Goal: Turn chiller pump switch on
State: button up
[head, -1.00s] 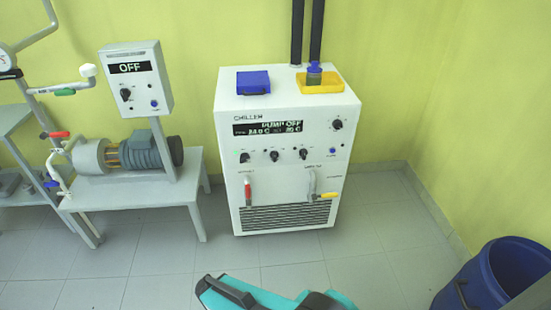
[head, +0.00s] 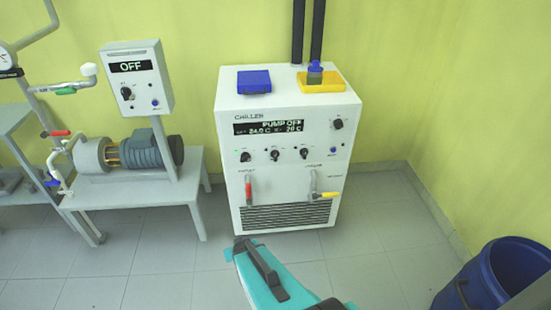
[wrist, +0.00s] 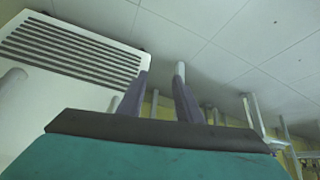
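The white chiller (head: 290,110) stands against the wall in the head view. Its display (head: 268,127) reads "PUMP OFF". Below the display is a row of small dark knobs: a left knob (head: 246,157), a middle knob (head: 275,155) and a right knob (head: 304,154). A larger knob (head: 338,124) and a blue button (head: 333,150) sit at the panel's right. The labels are too small to show which is the pump switch. My gripper (wrist: 160,80) shows in the wrist view with its fingers apart and nothing between them. The chiller's vent grille (wrist: 70,48) is beyond it.
Red-handled (head: 248,190) and yellow-handled (head: 328,195) valves stick out from the chiller's lower front. A pump bench (head: 150,195) with a control box (head: 135,85) reading "OFF" stands at left. A blue bin (head: 495,275) is at right.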

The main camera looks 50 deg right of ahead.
jog(key=d+r+m+t+h, duration=0.3)
jog(key=d+r+t+h, duration=0.4)
jog(key=d+r, duration=1.7)
jog(key=shift+w+d+m+t+h, duration=0.15)
jog(key=shift+d+m+t+h, duration=0.2)
jog(key=shift+h, duration=0.55)
jog(key=shift+w+f+b, duration=0.1)
jog(key=shift+w+b, duration=0.1)
jog(key=shift+b, duration=0.3)
jog(key=b, duration=0.8)
send_near(275, 156)
jog(key=shift+w+d+r, duration=0.1)
jog(key=shift+d+r, duration=0.15)
jog(key=shift+r, duration=0.25)
jog(key=w+b, duration=0.1)
jog(key=b, duration=0.3)
jog(key=shift+d+b, duration=0.4)
jog(key=b, duration=0.4)
jog(key=shift+w+d, duration=0.35)
